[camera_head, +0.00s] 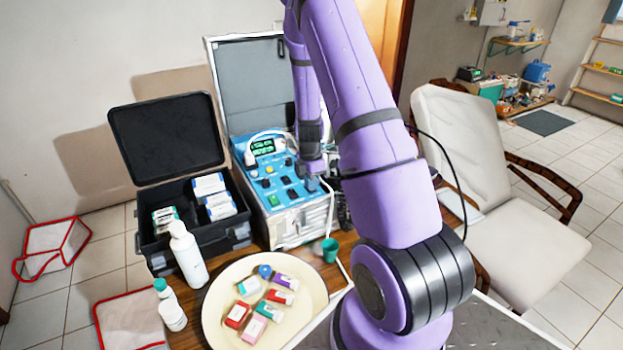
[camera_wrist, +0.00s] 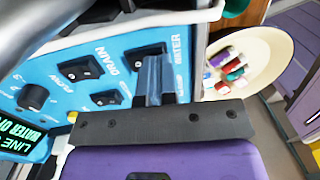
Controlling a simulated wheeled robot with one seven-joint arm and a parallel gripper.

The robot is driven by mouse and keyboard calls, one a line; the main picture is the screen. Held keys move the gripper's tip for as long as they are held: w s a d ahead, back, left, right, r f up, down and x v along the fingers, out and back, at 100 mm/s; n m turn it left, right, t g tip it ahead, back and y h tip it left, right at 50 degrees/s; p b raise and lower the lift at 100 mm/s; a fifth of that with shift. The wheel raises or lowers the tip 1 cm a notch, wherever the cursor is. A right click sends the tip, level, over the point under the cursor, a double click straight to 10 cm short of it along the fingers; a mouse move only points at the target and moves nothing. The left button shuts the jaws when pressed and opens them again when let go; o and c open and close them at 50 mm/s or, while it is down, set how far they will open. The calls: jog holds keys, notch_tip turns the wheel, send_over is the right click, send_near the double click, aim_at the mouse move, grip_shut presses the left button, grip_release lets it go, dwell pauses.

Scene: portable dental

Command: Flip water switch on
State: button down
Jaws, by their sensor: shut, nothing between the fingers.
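The blue control panel (camera_head: 281,185) of the portable dental unit stands open on the table, and it fills the left of the wrist view (camera_wrist: 62,62). A black rocker switch (camera_wrist: 143,53) sits beside the WATER lettering, at the panel's edge. My gripper (camera_wrist: 154,63) is shut and empty, its fingertips over or against this switch. The fingers partly cover it, so contact and which side is pressed cannot be told. In the head view my gripper (camera_head: 313,180) is at the panel's right edge. The display (camera_wrist: 17,138) shows a line starting WATER, cut off by the frame.
Other rocker switches (camera_wrist: 88,49) and a black knob (camera_wrist: 33,97) are close by. A round cream tray (camera_head: 222,316) with small boxes, a green cup (camera_head: 330,250) and a white bottle (camera_head: 188,256) stand in front. An open black case (camera_head: 165,237) is at left.

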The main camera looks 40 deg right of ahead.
jog(key=shift+f, duration=0.15)
dwell(0.3)
jog(key=shift+w+d+r, duration=0.2)
jog(key=shift+w+r, duration=0.05)
jog(key=shift+w, duration=0.45)
jog(key=shift+r, duration=0.3)
notch_tip(320, 180, up, 13)
jog(key=s, duration=0.2)
jog(key=shift+s+a+r, duration=0.15)
jog(key=shift+a, duration=0.2)
dwell(0.4)
